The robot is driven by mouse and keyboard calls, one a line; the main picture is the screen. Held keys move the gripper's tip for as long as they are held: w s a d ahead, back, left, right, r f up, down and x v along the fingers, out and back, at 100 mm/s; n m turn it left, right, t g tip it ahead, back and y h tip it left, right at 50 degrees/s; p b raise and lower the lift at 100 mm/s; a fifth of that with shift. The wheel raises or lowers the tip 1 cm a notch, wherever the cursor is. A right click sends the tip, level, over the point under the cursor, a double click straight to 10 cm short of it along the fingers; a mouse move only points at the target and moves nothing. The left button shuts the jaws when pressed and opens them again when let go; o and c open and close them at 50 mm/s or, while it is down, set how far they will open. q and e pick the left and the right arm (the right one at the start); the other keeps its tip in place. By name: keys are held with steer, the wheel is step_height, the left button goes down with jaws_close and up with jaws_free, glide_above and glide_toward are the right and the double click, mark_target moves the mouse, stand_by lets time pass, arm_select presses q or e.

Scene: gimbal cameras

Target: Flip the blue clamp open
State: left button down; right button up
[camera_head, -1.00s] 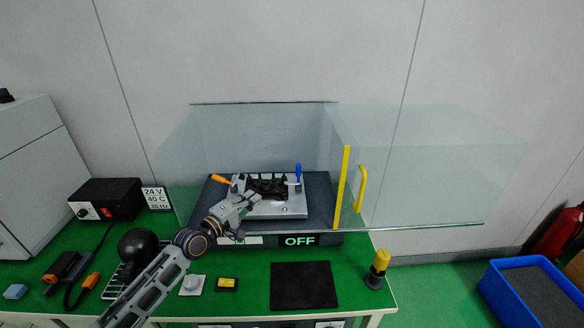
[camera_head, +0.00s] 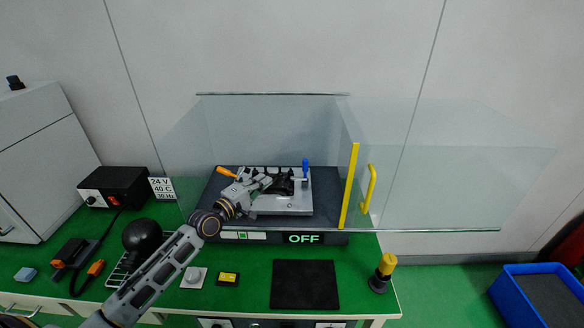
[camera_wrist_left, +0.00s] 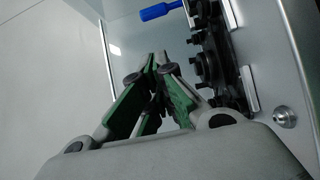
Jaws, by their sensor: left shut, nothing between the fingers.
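The blue clamp handle (camera_head: 305,168) stands upright at the right back of the metal fixture plate (camera_head: 285,206), inside the clear enclosure. In the left wrist view the blue handle (camera_wrist_left: 160,11) shows at the top, beyond the fingertips. My left gripper (camera_head: 265,181) is inside the enclosure, over the left part of the fixture, to the left of the blue clamp and apart from it. Its fingertips (camera_wrist_left: 157,62) are together with nothing between them. A black part (camera_head: 286,182) lies on the fixture beside the gripper. My right gripper is not in view.
An orange clamp handle (camera_head: 227,172) is at the fixture's left. The clear enclosure's yellow-edged door (camera_head: 350,187) with a yellow handle (camera_head: 369,188) stands at the right. The unit's sign (camera_head: 303,239) reads OFF. A black mat (camera_head: 305,284) and a yellow-topped post (camera_head: 384,268) are in front.

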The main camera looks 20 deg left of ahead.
arm_select(q)
steer(key=shift+w+d, duration=0.1)
steer(key=shift+w, duration=0.3)
steer(key=shift+w+d, duration=0.25)
steer(key=shift+w, duration=0.25)
steer(key=shift+x, duration=0.9)
steer(key=shift+p+x, duration=0.3)
steer(key=shift+x, duration=2.8)
steer(key=shift+w+d+p, duration=0.25)
steer(key=shift+d+p, duration=0.2)
steer(key=shift+d, duration=0.3)
steer(key=shift+w+d+p, duration=0.2)
steer(key=shift+w+d, duration=0.05)
steer(key=shift+d, duration=0.25)
steer(key=shift+w+d+p, duration=0.15)
steer(key=shift+w+d, duration=0.1)
steer(key=shift+d, duration=0.25)
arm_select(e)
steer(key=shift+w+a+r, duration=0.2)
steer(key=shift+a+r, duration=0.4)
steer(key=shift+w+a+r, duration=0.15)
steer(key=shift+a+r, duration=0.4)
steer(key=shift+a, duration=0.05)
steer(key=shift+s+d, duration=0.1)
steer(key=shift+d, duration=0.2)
